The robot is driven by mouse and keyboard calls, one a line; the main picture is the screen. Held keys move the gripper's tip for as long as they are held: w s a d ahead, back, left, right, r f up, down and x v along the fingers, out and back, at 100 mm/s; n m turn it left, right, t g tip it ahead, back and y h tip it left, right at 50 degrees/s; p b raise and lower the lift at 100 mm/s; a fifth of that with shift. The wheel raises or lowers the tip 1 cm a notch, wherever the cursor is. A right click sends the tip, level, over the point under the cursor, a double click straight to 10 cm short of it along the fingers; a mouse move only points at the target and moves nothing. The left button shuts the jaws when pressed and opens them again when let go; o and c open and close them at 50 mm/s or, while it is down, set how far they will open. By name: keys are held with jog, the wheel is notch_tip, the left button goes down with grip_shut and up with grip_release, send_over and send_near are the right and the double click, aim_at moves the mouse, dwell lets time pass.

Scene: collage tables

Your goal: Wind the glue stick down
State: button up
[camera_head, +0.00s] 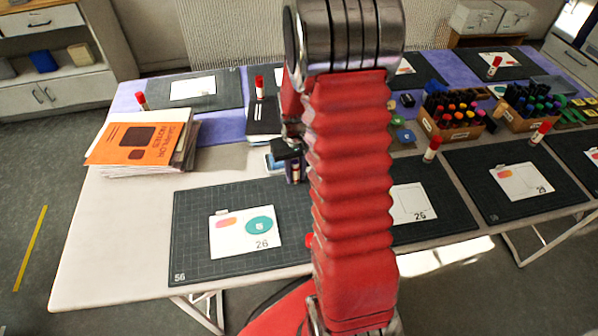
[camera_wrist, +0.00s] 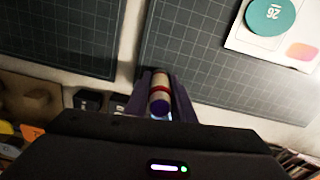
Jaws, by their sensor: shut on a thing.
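My gripper (camera_head: 292,172) is shut on a glue stick (camera_wrist: 160,93), seen end-on between the two fingers in the wrist view. The stick has a pale barrel, a red band and a purple end facing the wrist camera. In the head view, only a small part of it shows below the dark gripper, just behind the near mat (camera_head: 190,245). A small red piece (camera_head: 309,240), perhaps a cap, shows at the edge of my arm. How far the glue is wound out cannot be seen.
A card (camera_head: 240,245) with a teal circle lies on the near mat. Orange-topped papers (camera_head: 135,145) are stacked at left. Marker crates (camera_head: 450,125) stand at right. Other red-capped glue sticks (camera_head: 432,149) stand by several mats. My arm hides the table's middle.

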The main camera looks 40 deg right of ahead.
dwell(0.3)
jog(key=shift+n, duration=1.9)
jog(key=n, duration=0.3)
jog(key=shift+f, duration=0.1)
jog(key=shift+n, duration=0.3)
jog(key=shift+n, duration=1.9)
